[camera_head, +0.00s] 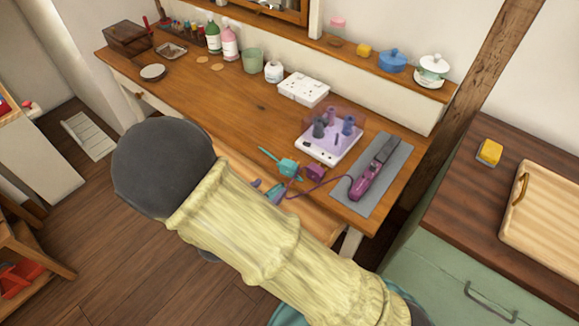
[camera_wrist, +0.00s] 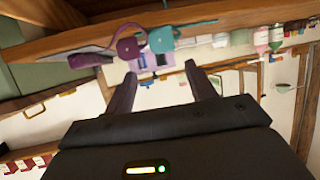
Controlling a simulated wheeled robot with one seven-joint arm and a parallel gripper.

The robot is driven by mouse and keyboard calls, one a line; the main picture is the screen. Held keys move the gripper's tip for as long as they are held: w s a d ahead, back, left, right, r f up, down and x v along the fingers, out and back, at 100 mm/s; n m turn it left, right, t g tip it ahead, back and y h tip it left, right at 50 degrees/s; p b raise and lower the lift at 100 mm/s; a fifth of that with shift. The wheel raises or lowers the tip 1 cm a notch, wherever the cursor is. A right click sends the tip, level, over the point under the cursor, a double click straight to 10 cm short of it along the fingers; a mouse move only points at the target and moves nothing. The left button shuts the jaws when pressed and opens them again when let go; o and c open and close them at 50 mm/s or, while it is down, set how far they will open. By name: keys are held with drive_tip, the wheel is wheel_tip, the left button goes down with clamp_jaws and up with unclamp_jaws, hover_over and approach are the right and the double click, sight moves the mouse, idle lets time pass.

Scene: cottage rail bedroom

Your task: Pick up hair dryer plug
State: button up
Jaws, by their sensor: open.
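A teal plug (camera_head: 289,167) with a teal cord and a purple plug (camera_head: 315,172) lie side by side near the front edge of the wooden desk (camera_head: 215,95). I cannot tell for certain which is the hair dryer's; no hair dryer is clearly seen. A purple cord runs by the plugs to a purple styling tool (camera_head: 368,180) on a grey mat. My gripper (camera_head: 267,188) is at the desk's front edge, just short of the plugs, partly hidden by my arm. In the wrist view, my gripper (camera_wrist: 160,71) is open and empty, with the purple plug (camera_wrist: 130,46) and teal plug (camera_wrist: 161,40) beyond its fingertips.
A white and lilac holder (camera_head: 320,151) with dark upright pieces stands just behind the plugs. A white socket block (camera_head: 303,90) is farther back. Bottles, a green cup (camera_head: 252,61) and small dishes stand at the back left. A green cabinet (camera_head: 450,270) is at right.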

sight(287, 170)
drive_tip(key=x, duration=0.9)
drive_tip(key=shift+w+d+f, duration=0.1)
drive_tip(key=shift+w+f, duration=0.1)
drive_tip(key=shift+w, duration=0.05)
drive_tip(key=x, duration=0.5)
drive_tip(key=shift+w+f+b, duration=0.15)
drive_tip(key=shift+b, duration=0.15)
drive_tip(key=c, duration=0.7)
